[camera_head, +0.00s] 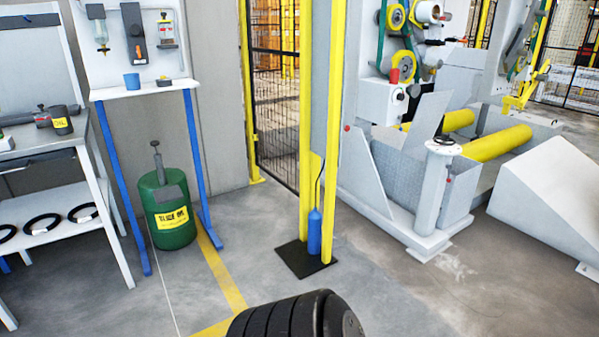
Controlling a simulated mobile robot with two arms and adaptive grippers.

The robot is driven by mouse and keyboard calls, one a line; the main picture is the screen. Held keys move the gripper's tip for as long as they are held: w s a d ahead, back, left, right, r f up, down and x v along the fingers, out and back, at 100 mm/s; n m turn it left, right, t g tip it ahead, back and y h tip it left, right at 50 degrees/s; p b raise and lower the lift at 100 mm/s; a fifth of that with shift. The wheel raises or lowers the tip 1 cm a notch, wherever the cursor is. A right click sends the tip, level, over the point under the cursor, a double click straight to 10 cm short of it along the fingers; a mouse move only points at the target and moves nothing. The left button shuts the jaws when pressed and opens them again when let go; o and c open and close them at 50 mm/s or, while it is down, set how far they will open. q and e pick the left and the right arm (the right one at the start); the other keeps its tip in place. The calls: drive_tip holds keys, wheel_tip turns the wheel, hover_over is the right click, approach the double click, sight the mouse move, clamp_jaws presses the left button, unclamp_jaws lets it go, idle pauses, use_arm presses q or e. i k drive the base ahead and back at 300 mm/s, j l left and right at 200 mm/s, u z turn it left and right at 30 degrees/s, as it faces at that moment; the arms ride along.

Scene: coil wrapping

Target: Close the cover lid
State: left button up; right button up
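The wrapping machine (390,160) stands at the right, with yellow rollers (497,143) in its lower bed. A flat light-grey panel (426,118) stands up tilted at the near side of the bed, beside a white post with a dark top (437,180). It may be the cover lid, and it looks raised, but I cannot tell for sure. Neither of my grippers is in view.
A dark ribbed round object (297,318) fills the bottom middle. A white sloped block (555,200) stands at the right. A green drum (168,212), a blue-legged stand (145,90) and shelves (60,215) are at the left. Yellow posts (330,150) rise mid-view.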

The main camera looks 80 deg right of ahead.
sight(429, 111)
drive_tip(key=z, duration=3.55)
